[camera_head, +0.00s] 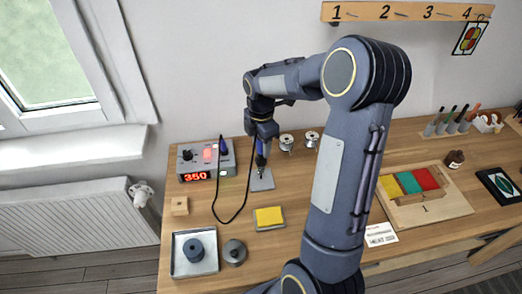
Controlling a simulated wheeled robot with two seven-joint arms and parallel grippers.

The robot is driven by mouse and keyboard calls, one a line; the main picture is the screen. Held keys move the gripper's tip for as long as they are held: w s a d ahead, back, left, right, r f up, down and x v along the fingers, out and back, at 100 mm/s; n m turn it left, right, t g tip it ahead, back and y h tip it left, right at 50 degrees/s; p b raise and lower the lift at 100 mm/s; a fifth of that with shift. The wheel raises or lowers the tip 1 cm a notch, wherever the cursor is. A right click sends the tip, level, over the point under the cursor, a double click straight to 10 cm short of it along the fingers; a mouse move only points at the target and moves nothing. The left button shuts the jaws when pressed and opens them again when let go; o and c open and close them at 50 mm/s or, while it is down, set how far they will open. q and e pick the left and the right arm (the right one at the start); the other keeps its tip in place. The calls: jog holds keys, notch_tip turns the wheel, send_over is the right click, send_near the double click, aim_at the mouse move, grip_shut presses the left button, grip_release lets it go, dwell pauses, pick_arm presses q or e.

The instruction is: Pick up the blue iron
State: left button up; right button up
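My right gripper (262,146) points down above a small grey pad or stand (262,183) on the wooden bench. A slim blue shape, apparently the blue iron (261,153), stands upright at the fingertips, with a darker lower part over the grey stand. It is too small to tell whether the fingers are closed on it. A black cable (216,203) loops from the grey station (206,161), with its red 350 display, towards the gripper. Another blue piece (223,146) shows at the station's right end. My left gripper is not in view.
A yellow sponge in a tray (269,217), a square metal tray (179,258) with a dark spool, and a round dark lid (234,252) lie in front. Two small metal tins (286,142) stand behind. My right arm hides the bench's middle. A tray of coloured blocks (432,208) is at right.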

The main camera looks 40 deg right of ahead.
grip_shut()
